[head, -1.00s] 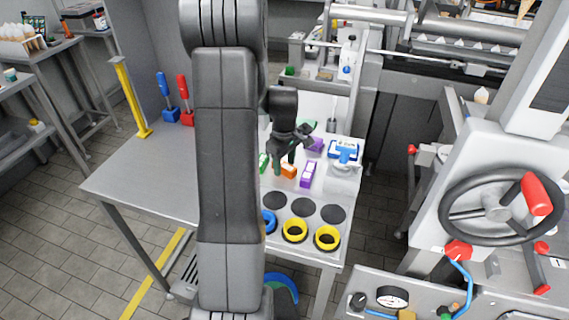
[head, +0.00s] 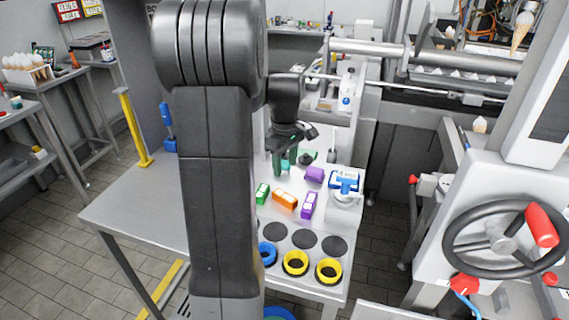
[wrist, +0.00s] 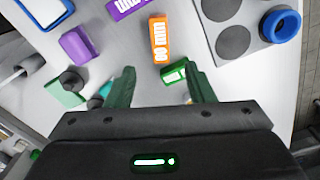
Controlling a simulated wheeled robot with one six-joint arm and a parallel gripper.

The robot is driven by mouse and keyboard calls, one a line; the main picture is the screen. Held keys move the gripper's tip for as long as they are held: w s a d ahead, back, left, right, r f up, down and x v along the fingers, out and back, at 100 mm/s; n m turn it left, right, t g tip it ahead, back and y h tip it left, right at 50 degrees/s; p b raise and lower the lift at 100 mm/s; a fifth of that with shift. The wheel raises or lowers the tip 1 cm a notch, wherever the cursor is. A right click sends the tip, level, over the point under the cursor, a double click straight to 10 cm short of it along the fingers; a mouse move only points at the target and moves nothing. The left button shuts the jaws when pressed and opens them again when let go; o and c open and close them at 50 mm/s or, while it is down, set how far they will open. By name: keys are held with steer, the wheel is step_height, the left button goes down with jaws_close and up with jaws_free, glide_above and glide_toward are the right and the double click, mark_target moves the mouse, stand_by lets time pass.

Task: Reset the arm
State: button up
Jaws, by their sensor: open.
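My gripper (head: 284,164) hangs over the white table top in the head view, above and behind the row of coloured blocks. In the wrist view its two green fingers (wrist: 158,90) are apart, with nothing held between them. An orange block (head: 285,200) lies in front of it and also shows beyond the fingers in the wrist view (wrist: 159,40). A green block (head: 262,193) lies to its left, partly behind a finger in the wrist view. My arm hides part of the table on the left.
Purple blocks (head: 309,205) and a blue-topped device (head: 344,181) stand at the right. Blue (head: 267,254) and yellow rings (head: 295,263) sit by dark discs (head: 304,239) at the front. A machine with a handwheel (head: 500,238) stands at the right. The grey table (head: 135,215) is bare at the left.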

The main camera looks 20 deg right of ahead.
mark_target(285, 195)
steer(key=shift+f, duration=0.1)
step_height(285, 195, down, 12)
steer(key=shift+f, duration=0.1)
step_height(285, 195, up, 3)
steer(key=shift+f, duration=0.2)
steer(key=shift+r, duration=0.65)
steer(key=shift+f, duration=0.1)
